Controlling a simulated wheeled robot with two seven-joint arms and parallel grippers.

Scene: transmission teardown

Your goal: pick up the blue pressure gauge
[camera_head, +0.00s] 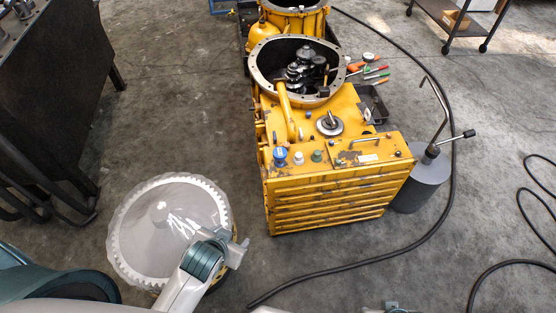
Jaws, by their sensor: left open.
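The blue pressure gauge (280,156) stands on the front left corner of the yellow tool cabinet (330,200). A white piece (298,158) and a green piece (317,156) stand in a row to its right. My left gripper (240,252) is open, low in the view, below and to the left of the gauge and apart from it. It is over the edge of a large pale toothed disc, and its fingertips are small and hard to make out. A small part of my right arm seems to show at the bottom edge; its gripper does not show.
The pale toothed disc (150,230) lies left of the cabinet. An open housing (262,70) and a yellow handle (287,110) rise behind the gauge. A grey canister (420,187) stands right. A black hose (400,252) crosses the floor.

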